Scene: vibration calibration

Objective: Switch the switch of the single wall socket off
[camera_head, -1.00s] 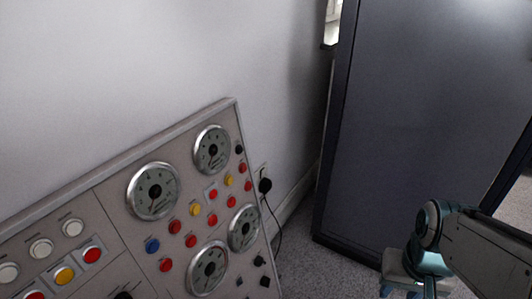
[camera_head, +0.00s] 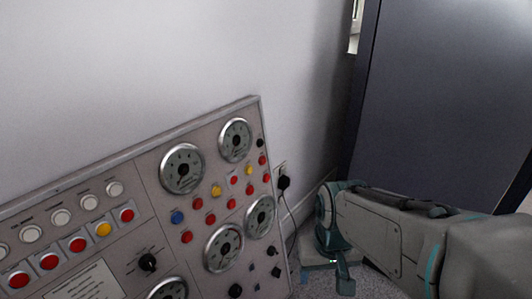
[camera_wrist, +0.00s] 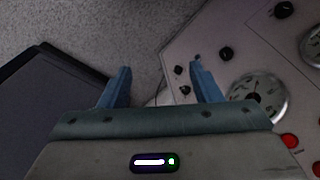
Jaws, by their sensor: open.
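The wall socket (camera_head: 281,168) is a small pale plate low on the white wall, just right of the control panel's upper right edge. A black plug (camera_head: 284,183) with a hanging cord covers part of it, and its switch is too small to make out. My gripper (camera_wrist: 160,84) shows in the wrist view with two blue fingers apart and nothing between them. In the head view my arm reaches in from the right, and its end is low, below and right of the socket. The socket is not visible in the wrist view.
A slanted grey control panel (camera_head: 125,230) with dials and coloured buttons fills the lower left. Its corner (camera_wrist: 240,60) lies close to the right finger in the wrist view. A tall dark cabinet (camera_head: 440,110) stands at the right. Speckled floor (camera_wrist: 110,30) lies between them.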

